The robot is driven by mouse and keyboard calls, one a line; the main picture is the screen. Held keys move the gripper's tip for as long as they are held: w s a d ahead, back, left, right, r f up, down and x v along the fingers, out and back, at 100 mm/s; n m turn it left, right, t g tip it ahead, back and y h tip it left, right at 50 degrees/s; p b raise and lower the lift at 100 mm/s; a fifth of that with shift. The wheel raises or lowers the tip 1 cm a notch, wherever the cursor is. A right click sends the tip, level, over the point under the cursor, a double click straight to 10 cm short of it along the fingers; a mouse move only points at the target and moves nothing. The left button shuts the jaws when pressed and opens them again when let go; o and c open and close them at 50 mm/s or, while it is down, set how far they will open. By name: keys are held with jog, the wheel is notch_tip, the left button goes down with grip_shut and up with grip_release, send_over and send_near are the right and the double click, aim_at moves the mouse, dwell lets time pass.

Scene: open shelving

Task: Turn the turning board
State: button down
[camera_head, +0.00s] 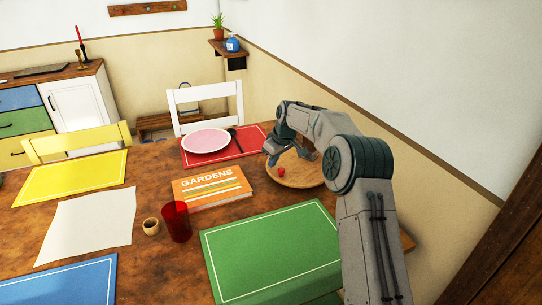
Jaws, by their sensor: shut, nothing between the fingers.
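The turning board (305,175) is a round, light wooden disc on the table at the right, partly hidden behind my arm. A small red object (281,173) sits on its left part. My gripper (272,158) is at the left edge of the board, pointing down, shut and empty. It is small in the picture, and I cannot tell whether its tips touch the board.
A red placemat (250,151) with a pink plate (206,140) and dark cutlery lies left of the board. A GARDENS book (211,187), a red cup (176,222), a small wooden cup (151,226) and a green placemat (272,251) are nearer. A wall stands behind.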

jog(key=shift+s+d+f, duration=0.1)
jog(key=shift+s+d, duration=0.55)
jog(key=shift+d, duration=0.1)
jog(key=shift+s, duration=0.1)
